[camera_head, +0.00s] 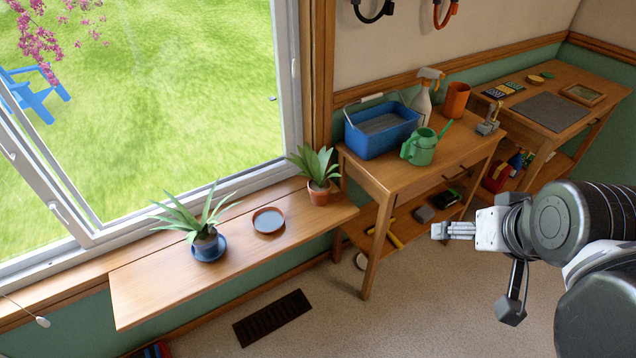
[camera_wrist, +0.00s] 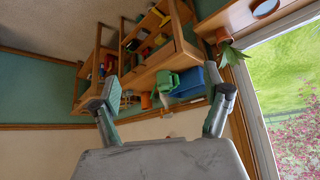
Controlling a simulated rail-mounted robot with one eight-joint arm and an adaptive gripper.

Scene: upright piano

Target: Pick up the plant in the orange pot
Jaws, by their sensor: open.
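The plant in the orange pot (camera_head: 318,193) stands upright on the wooden window shelf, at the shelf's right end by the window frame. In the wrist view the plant (camera_wrist: 230,53) shows at the upper right, with its pot partly seen beside the shelf. My gripper (camera_head: 437,230) is to the right of the plant in the head view, in front of the wooden potting table and apart from everything. In the wrist view my gripper (camera_wrist: 165,95) has its two fingers wide apart with nothing between them.
A terracotta saucer (camera_head: 268,220) and a plant in a blue pot (camera_head: 207,246) share the window shelf (camera_head: 150,288). The potting table (camera_head: 400,175) holds a blue tub (camera_head: 382,130), green watering can (camera_head: 420,149), spray bottle (camera_head: 424,100) and empty orange pot (camera_head: 456,99).

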